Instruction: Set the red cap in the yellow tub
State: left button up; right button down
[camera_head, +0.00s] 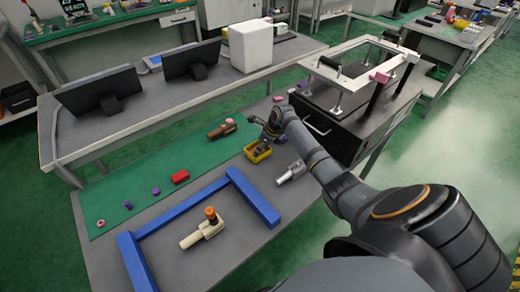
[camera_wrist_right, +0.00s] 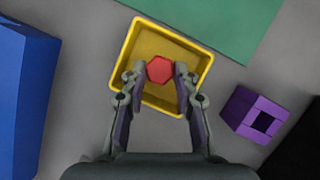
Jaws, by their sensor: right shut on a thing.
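The yellow tub (camera_head: 258,156) stands on the table at the front edge of the green mat, under my right gripper (camera_head: 262,145). In the head view the cap is hidden by the gripper. My left gripper is not in view.
A purple block with a square hole (camera_wrist_right: 254,112) lies right of the tub. A blue frame (camera_head: 185,200) surrounds a beige lever fixture (camera_head: 203,232). A red block (camera_head: 180,176) lies on the green mat (camera_head: 145,178). A black-sided stand (camera_head: 330,128) is close on the right.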

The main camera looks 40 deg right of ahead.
jog(key=c, duration=1.3)
grip_release()
jog(key=p+v, duration=0.2)
jog(key=v, duration=1)
jog(key=shift+s+d+r, duration=0.1)
